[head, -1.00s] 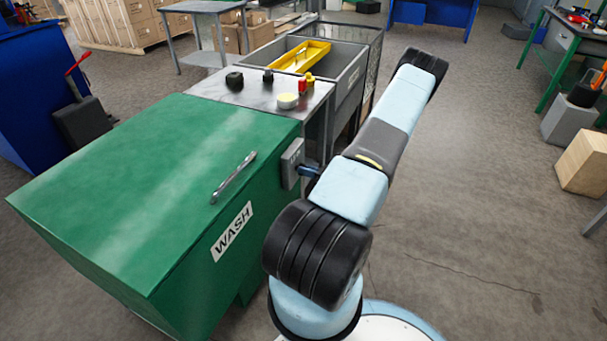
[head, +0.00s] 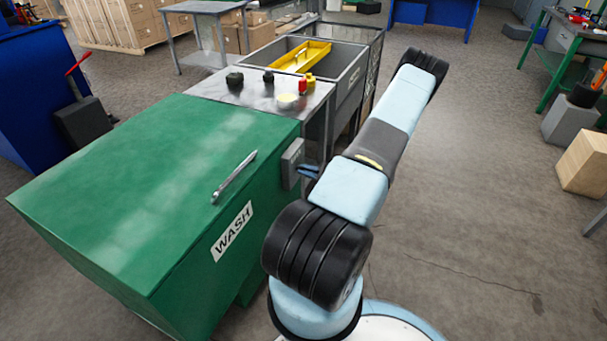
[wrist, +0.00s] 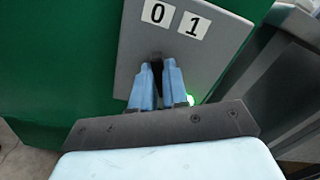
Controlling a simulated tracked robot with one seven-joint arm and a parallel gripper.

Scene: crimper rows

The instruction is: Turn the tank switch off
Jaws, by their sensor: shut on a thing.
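The tank is a green box (head: 120,190) with a sloping lid and a WASH label. Its grey switch panel (head: 292,163) is on the right side; in the wrist view the panel (wrist: 150,40) bears a 0 label (wrist: 157,13) at left and a 1 label (wrist: 194,25) at right. My gripper (wrist: 159,66) is at the panel below these labels, its blue fingers shut on the dark switch handle (wrist: 157,72). The handle is mostly hidden between the fingers, so its exact setting is unclear. A green lamp (wrist: 190,99) glows beside the right finger. My gripper (head: 308,170) also shows in the head view.
A metal table (head: 245,93) with small items adjoins the tank. Behind it is a grey basin (head: 350,80) holding a yellow tray (head: 302,57). A bar handle (head: 234,177) sticks out from the tank lid.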

